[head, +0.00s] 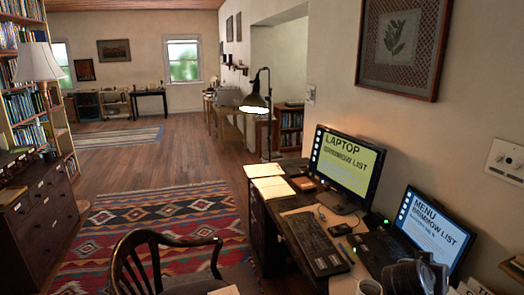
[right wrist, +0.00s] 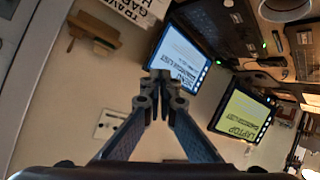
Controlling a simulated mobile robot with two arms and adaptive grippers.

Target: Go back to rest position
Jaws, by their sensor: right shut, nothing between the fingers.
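My right gripper (right wrist: 163,80) shows in the right wrist view with its two fingers brought together at the tips and nothing between them. It is in front of the desk area, with the laptop screen (right wrist: 182,58) just beyond the tips. In the head view a dark grey shape (head: 415,277) at the bottom right, in front of the laptop (head: 433,232), may be part of my right arm; I cannot tell. My left gripper is in neither view.
The desk carries a monitor (head: 345,165), a keyboard (head: 314,243), papers (head: 268,182) and a lamp (head: 256,103). A wooden chair (head: 165,262) stands at the front. A patterned rug (head: 150,225) and open wooden floor lie left of the desk. Bookshelves (head: 25,110) line the left.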

